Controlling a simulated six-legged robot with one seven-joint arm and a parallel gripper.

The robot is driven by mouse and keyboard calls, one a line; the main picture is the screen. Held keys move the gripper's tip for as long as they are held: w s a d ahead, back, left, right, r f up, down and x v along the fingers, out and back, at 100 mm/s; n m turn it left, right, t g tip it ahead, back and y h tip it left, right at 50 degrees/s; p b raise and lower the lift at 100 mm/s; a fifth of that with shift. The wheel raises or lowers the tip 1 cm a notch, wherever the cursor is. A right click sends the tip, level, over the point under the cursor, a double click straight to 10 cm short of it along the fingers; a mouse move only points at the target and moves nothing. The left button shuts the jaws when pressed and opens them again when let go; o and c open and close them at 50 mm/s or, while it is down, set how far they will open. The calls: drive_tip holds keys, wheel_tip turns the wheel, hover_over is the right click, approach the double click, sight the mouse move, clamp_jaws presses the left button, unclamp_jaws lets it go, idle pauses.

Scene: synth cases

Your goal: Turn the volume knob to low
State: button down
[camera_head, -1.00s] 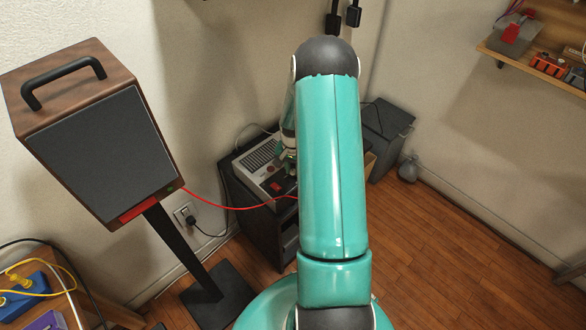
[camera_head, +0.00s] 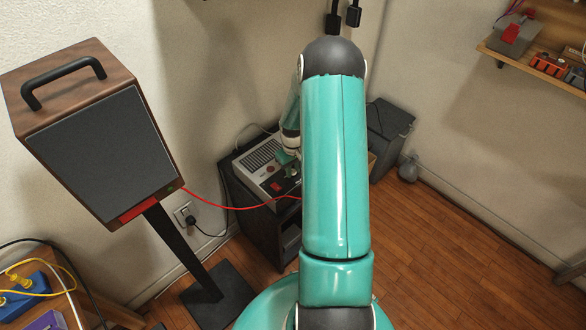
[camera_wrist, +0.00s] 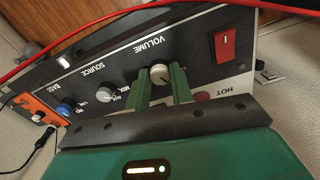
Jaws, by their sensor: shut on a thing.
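The volume knob (camera_wrist: 160,73) is a pale round knob on the dark front panel, under the upside-down VOLUME lettering in the wrist view. My gripper (camera_wrist: 162,80) is shut on it, with one green finger on each side. The knob's pointer and setting are too small to read. In the head view, the grey amplifier (camera_head: 256,157) sits on a dark stand, and my gripper (camera_head: 291,170) is at its front panel, small and partly hidden by my arm.
Beside the volume knob are a red rocker switch (camera_wrist: 226,45), a grey source knob (camera_wrist: 106,95) and a blue bass knob (camera_wrist: 65,107). A red cable (camera_head: 235,207) runs from the wooden speaker (camera_head: 100,150) to the amplifier and crosses the wrist view's top.

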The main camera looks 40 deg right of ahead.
sight(293, 171)
drive_tip(key=n, duration=0.6)
drive_tip(key=shift+n, duration=0.3)
idle(0.4)
drive_tip(key=c, duration=1.2)
unclamp_jaws()
wheel_tip(293, 171, up, 14)
drive_tip(key=shift+f, duration=0.1)
